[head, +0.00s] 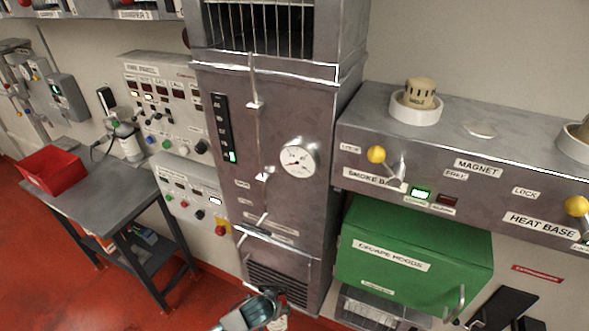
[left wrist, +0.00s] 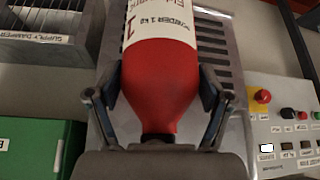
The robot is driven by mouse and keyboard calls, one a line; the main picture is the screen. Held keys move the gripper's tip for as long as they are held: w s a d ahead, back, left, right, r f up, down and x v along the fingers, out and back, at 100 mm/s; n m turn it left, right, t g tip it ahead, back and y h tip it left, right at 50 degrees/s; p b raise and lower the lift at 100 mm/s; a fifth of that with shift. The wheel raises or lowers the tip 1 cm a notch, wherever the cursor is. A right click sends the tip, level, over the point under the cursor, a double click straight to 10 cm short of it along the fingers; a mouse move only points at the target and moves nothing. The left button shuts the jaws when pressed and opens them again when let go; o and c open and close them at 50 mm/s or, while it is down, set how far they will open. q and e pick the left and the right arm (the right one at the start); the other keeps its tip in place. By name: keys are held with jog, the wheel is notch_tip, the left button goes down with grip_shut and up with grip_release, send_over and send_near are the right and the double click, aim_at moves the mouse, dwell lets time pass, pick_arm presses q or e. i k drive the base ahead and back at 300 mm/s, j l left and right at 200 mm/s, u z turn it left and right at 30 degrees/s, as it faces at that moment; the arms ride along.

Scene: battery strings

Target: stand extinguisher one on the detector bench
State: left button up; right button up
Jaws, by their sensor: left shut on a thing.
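Extinguisher one (left wrist: 160,85) is a red cylinder with a white label reading "POWDER 1 kg" and a 1. In the left wrist view it sits between the two fingers of my left gripper (left wrist: 160,98), which is shut on it. In the head view my left gripper (head: 268,304) is low at the bottom edge, in front of the grey cabinet's foot, and mostly hides the extinguisher. The likely detector bench (head: 375,108) is the grey metal unit at right, marked "SMOKE BASE" and "HEAT BASE". My right gripper is not in view.
A detector (head: 420,93) in a white ring and a flat white disc (head: 480,131) are on the bench top, with bare metal around them. A green escape hoods box (head: 415,245) is below. The tall grey cabinet (head: 265,185) adjoins it. A red bin (head: 52,171) is on the left table.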

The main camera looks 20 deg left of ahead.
aim_at(98, 204)
jog(key=j+u, duration=0.1)
jog(key=j, duration=0.5)
jog(key=i+j, duration=0.15)
jog(key=j, duration=0.4)
jog(key=j+u, duration=0.15)
jog(key=j, duration=0.45)
jog(key=i, duration=0.05)
